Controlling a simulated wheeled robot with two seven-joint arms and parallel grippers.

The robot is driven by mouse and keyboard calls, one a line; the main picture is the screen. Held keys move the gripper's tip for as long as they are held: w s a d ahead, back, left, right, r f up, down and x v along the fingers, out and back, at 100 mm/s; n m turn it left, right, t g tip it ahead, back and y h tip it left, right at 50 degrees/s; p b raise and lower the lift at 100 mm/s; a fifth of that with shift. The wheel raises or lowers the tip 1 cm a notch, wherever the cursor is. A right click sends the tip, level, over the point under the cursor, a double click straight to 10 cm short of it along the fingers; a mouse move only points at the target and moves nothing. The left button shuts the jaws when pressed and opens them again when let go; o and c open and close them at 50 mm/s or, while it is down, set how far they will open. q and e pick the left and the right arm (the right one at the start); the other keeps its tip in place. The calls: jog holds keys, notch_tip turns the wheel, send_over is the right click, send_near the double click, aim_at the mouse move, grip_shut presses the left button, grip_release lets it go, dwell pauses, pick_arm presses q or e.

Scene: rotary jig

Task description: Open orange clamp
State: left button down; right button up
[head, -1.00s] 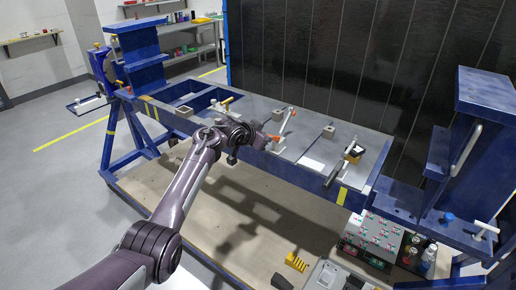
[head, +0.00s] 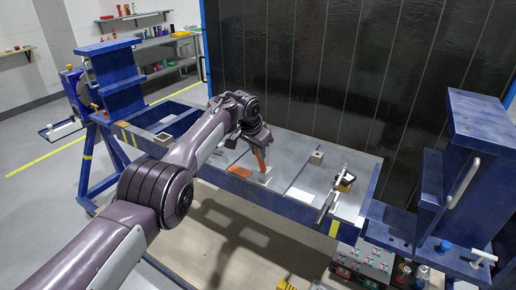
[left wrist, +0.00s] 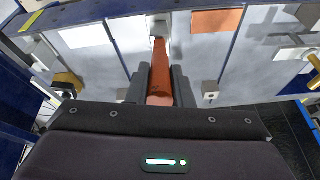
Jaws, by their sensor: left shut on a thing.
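The orange clamp's handle (head: 263,159) stands up from the grey top of the blue jig table. My left gripper (head: 260,145) reaches it from above and is shut on it. In the left wrist view the orange handle (left wrist: 160,75) lies between the two dark fingers of my left gripper (left wrist: 161,88). The handle's far end runs to a pale clamp base (left wrist: 158,45) on the table. The part of the handle inside the fingers is partly hidden. My right gripper is in neither view.
A flat orange plate (head: 238,172) and a white plate (head: 302,195) lie on the table on either side. Another clamp with a black and yellow part (head: 344,183) stands to the right. A blue upright (head: 480,140) rises at the right end.

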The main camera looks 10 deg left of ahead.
pick_arm(q)
jog(key=shift+r, duration=0.15)
jog(key=c, duration=1.5)
grip_release()
jog(key=shift+w, duration=0.1)
jog(key=shift+o, duration=1)
jog(key=shift+d, duration=0.1)
jog(key=shift+w, duration=0.1)
jog(key=shift+r, duration=0.35)
jog(key=b+v, duration=0.1)
jog(key=v, duration=0.4)
jog(key=shift+s+r, duration=0.25)
jog(key=shift+r, duration=0.1)
jog(key=shift+s+r, duration=0.15)
jog(key=shift+r, duration=0.35)
